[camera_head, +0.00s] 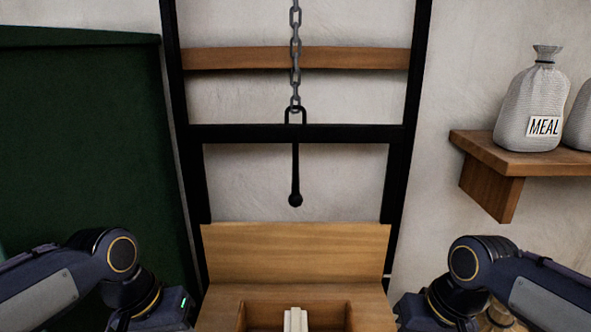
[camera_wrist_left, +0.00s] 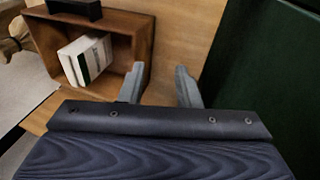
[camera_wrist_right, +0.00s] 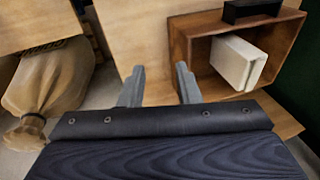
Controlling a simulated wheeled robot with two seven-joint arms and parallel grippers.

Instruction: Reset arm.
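My left arm comes in at the lower left of the head view, its gripper below the frame. The left wrist view shows my left gripper (camera_wrist_left: 158,88) with its two fingers apart and nothing between them, close to a wooden box. My right arm is at the lower right of the head view, its gripper also out of that frame. In the right wrist view my right gripper (camera_wrist_right: 160,88) has its fingers apart and empty, beside the same box. Neither gripper touches anything that I can see.
A black lever (camera_head: 295,175) hangs from a chain (camera_head: 295,50) in a black frame (camera_head: 290,134). A shelf (camera_head: 490,155) bears meal sacks (camera_head: 530,105). A green panel (camera_head: 80,140) stands left. A tan sack (camera_wrist_right: 55,80) lies right.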

